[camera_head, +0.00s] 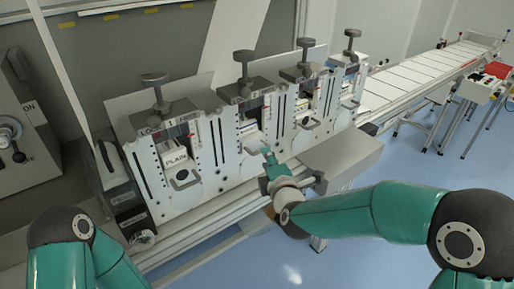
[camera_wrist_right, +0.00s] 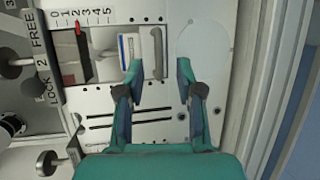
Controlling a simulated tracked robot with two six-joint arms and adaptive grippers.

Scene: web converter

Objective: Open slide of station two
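Station two (camera_head: 240,125) is the second white unit from the left in the row, with a dark T-shaped knob (camera_head: 244,58) on top. In the right wrist view its panel (camera_wrist_right: 105,103) carries a "LOCK 2 FREE" label and a 0 to 5 scale with a red pointer. A pale handle-like bar (camera_wrist_right: 157,52) stands beside a white and blue block (camera_wrist_right: 130,50) in the opening. My right gripper (camera_wrist_right: 160,72) is open, its fingertips apart in front of the panel near that bar. It also shows in the head view (camera_head: 267,153). My left gripper is out of view.
Station one (camera_head: 165,150), with a "PLAIN" block, stands left of station two; further stations stand to the right. A metal rail (camera_head: 215,215) runs along the front. A conveyor (camera_head: 425,70) extends to the back right. The blue floor in front is clear.

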